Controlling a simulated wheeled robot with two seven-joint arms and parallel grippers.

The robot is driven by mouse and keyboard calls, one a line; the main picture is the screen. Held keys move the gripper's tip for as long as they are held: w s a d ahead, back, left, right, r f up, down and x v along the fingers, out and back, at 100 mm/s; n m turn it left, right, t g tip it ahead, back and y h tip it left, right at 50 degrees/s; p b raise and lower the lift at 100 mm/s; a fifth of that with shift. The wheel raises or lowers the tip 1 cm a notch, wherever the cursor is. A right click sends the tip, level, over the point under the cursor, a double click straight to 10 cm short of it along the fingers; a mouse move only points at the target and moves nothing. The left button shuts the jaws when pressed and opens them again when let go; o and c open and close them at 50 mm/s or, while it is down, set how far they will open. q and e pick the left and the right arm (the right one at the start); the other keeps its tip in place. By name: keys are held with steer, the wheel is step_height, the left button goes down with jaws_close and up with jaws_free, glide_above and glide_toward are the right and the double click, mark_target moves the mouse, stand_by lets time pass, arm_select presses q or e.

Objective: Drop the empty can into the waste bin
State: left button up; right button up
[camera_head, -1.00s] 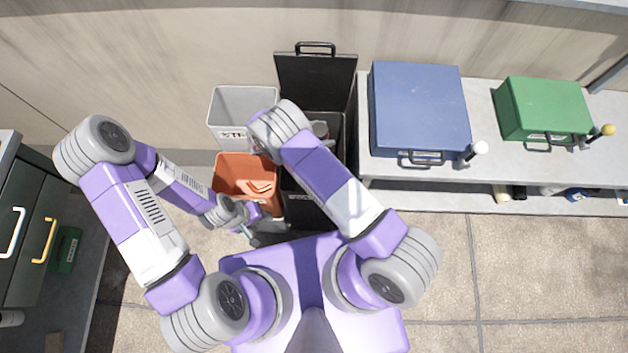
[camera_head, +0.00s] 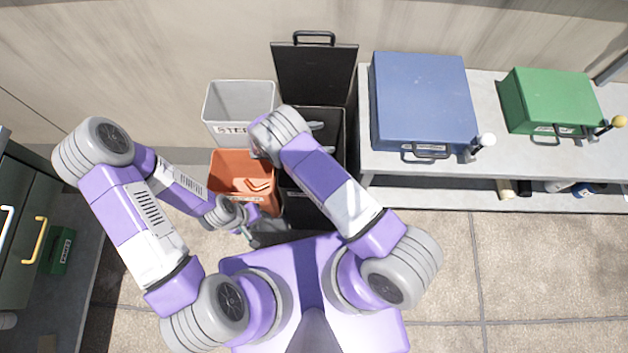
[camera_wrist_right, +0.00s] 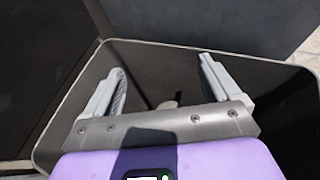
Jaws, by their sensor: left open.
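The black bin (camera_head: 296,201) stands open with its lid (camera_head: 316,72) raised; its label is unreadable. My right gripper (camera_head: 318,127) is over this bin, partly hidden by my forearm. In the right wrist view the two fingers (camera_wrist_right: 160,88) are spread apart above the bin's inside, with nothing between them. A small greyish shape (camera_wrist_right: 167,104) shows deep in the dark bin; it may be the can, but I cannot tell for sure. No can shows in the head view. My left gripper (camera_head: 247,234) is open and empty, low in front of the orange bin.
An orange bin (camera_head: 228,166) and a pale grey bin (camera_head: 240,88) stand left of the black bin. A bench (camera_head: 490,157) at right carries a blue case (camera_head: 420,100) and a green case (camera_head: 550,100). Dark drawers (camera_head: 22,215) are at far left. The floor at front right is clear.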

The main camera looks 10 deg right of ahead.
steer(key=shift+o, duration=0.2)
steer(key=shift+r, duration=0.15)
step_height(320, 180, up, 10)
steer(key=p, duration=0.3)
stand_by(0.5)
